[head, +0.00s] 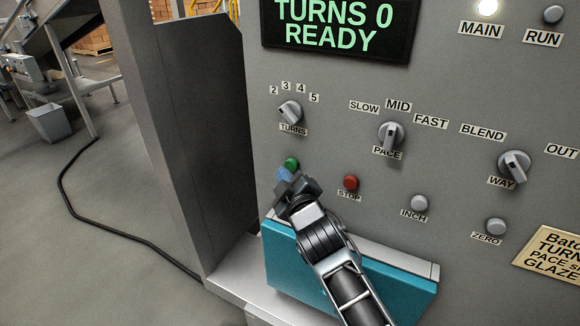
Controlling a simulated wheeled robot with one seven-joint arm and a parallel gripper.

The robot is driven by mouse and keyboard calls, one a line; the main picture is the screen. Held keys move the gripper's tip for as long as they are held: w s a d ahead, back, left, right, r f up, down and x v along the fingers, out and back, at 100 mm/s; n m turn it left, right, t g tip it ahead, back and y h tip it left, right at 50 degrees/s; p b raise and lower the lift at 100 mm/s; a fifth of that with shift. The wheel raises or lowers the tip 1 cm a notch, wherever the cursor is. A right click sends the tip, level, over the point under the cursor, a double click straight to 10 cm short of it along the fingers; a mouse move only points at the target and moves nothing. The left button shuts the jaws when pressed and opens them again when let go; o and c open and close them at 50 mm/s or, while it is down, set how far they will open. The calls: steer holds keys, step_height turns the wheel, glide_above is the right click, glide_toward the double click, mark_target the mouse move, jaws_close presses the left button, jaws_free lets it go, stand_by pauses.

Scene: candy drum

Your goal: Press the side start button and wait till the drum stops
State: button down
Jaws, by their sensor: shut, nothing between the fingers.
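A green button (291,163) sits on the grey control panel (440,80), left of the red STOP button (351,183). My gripper (284,174) is shut and empty, with its tip just below and in front of the green button, covering its lower part and any label under it. I cannot tell whether it touches the button. The display (338,28) reads "TURNS 0 READY". The MAIN lamp (488,7) is lit and the RUN lamp (554,14) looks dark. The drum is not in view.
The TURNS (290,111), PACE (390,135) and WAY (514,167) knobs stick out of the panel. Grey INCH (420,202) and ZERO (496,226) buttons sit lower right. A teal box (400,286) stands below my arm. A black cable (90,222) crosses the floor at left.

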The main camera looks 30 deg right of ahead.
stand_by(0.8)
steer(key=shift+w+d+p, duration=0.3)
steer(key=shift+d, duration=0.05)
